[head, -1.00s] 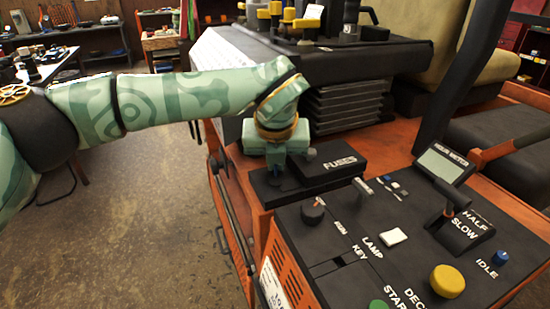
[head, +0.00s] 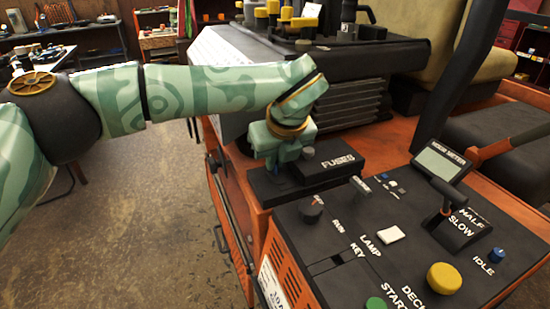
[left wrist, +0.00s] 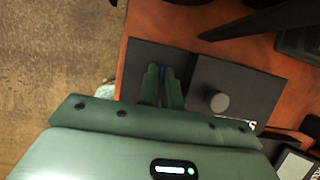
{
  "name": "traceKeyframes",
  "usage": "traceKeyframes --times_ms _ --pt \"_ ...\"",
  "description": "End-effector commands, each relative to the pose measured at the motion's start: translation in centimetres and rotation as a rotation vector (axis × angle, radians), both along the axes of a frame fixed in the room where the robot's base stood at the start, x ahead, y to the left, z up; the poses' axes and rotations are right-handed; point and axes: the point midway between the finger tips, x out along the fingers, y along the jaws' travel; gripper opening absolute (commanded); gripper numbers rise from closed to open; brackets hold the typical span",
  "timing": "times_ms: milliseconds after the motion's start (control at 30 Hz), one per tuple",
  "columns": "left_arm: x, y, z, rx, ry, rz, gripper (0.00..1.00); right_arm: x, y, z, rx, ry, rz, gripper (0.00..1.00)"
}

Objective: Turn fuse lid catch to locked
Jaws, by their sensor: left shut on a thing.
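The black fuse lid (head: 338,168), lettered FUSES, lies closed on a black base (head: 267,187) at the corner of the orange mower body. A grey knob stands on the lid; it also shows in the left wrist view (left wrist: 219,102). My left gripper (head: 287,176) points down just left of the lid. My right gripper is not in view.
The black control panel (head: 345,232) lies nearer, with a key knob (head: 311,208), a lamp switch (head: 390,235), a yellow knob (head: 446,278) and a throttle lever (head: 446,205). Dark ribbed housing stands behind the lid. Open floor (head: 130,230) lies to the left.

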Motion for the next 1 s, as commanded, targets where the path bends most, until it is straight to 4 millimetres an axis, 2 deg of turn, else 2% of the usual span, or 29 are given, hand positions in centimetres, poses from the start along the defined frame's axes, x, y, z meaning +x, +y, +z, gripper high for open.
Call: traceKeyframes --times_ms 200,233,300,633,767,1000 --pt "0.1 0.0 0.3 -0.002 -0.006 0.003 0.0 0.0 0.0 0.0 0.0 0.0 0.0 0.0" --pt "0.1 0.0 0.3 -0.002 -0.006 0.003 0.15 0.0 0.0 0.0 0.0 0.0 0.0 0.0" --pt "0.1 0.0 0.2 -0.002 -0.005 0.002 0.28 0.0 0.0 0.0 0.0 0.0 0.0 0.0" --pt "-0.1 0.0 0.5 0.0 -0.002 0.001 0.28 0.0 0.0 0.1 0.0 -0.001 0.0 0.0" --pt "-0.7 -0.4 2.3 -0.001 -0.005 -0.001 0.28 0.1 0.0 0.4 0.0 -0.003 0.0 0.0" --pt "-3.0 -1.3 8.4 -0.001 -0.008 -0.002 0.28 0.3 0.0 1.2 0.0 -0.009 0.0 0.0"
